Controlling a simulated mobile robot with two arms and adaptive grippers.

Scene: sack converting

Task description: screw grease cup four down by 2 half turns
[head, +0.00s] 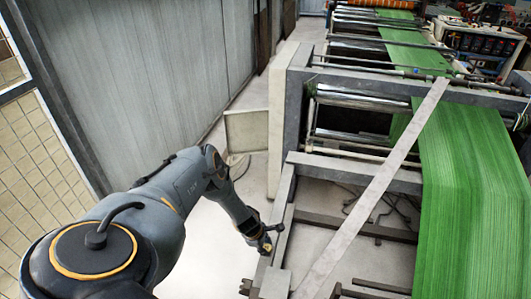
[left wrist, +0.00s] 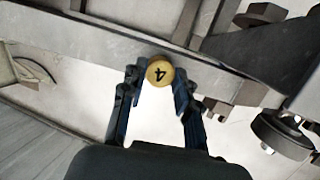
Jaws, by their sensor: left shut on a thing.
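Grease cup four is a round brass-coloured cap marked "4" (left wrist: 160,71), on the side of the grey machine frame (left wrist: 215,72) in the left wrist view. My left gripper (left wrist: 157,82) has its two dark fingers on either side of the cap and is shut on it. In the head view my left gripper (head: 267,241) reaches the lower frame beam, and the cup itself is mostly hidden there. The digit appears turned in the wrist view. My right gripper is not in view.
A wide green web (head: 470,190) runs down the machine at the right. A pale diagonal bar (head: 375,185) crosses in front of it. In the wrist view, a dark round knob (left wrist: 282,135) stands at right. Open pale floor (head: 215,245) lies left of the frame.

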